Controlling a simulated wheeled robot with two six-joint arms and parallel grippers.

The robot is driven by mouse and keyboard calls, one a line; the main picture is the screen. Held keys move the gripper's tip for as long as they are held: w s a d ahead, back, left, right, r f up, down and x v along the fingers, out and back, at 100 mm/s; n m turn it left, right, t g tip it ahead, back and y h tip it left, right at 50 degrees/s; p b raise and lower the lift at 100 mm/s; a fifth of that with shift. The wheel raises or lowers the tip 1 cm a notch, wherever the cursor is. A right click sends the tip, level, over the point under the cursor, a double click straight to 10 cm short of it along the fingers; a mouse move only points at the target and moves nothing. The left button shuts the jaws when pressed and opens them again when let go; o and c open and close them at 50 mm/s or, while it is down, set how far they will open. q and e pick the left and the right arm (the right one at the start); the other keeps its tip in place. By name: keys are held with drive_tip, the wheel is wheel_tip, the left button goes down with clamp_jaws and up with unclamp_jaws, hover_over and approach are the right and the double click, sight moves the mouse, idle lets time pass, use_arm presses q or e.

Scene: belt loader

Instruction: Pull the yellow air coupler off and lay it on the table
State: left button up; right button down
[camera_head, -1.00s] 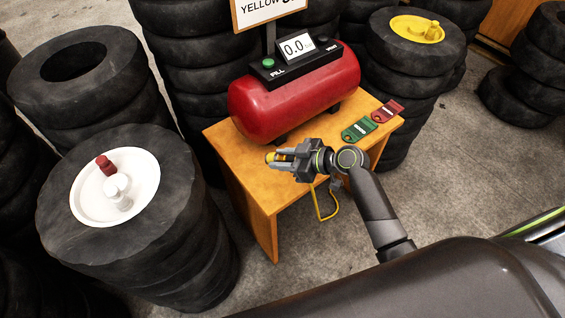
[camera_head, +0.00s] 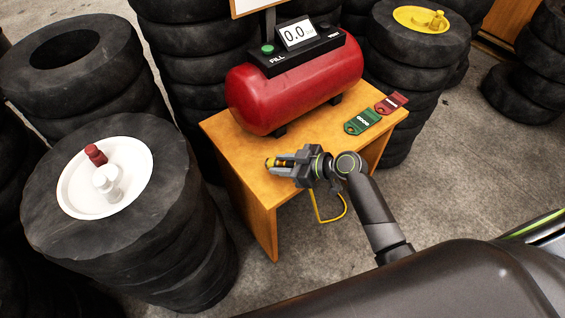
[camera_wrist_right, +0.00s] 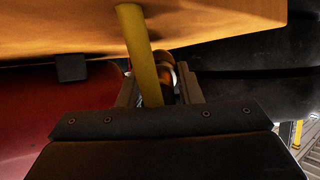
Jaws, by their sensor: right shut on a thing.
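The yellow air coupler (camera_head: 270,162) is between the fingers of my right gripper (camera_head: 277,163), over the near part of the wooden table (camera_head: 235,160). My right gripper is shut on it. In the right wrist view the coupler (camera_wrist_right: 165,75) shows partly between the fingers, with the yellow hose (camera_wrist_right: 138,45) crossing in front. The hose (camera_head: 328,212) also hangs in a loop below the gripper at the table's front edge. I cannot tell whether the coupler touches the tabletop. My left gripper is not in view.
A red air tank (camera_head: 290,90) with a gauge reading 0.0 (camera_head: 297,34) stands on the table. Green (camera_head: 362,122) and red (camera_head: 391,103) tags lie at its right. A tire stack at left bears a white wheel (camera_head: 130,160) with red and white pieces. The table's left front is clear.

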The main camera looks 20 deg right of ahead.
drive_tip(key=c, duration=0.9)
unclamp_jaws()
drive_tip(key=shift+c, duration=0.2)
drive_tip(key=v, duration=1.7)
drive_tip(key=shift+s, duration=0.15)
drive_tip(key=shift+d, duration=0.15)
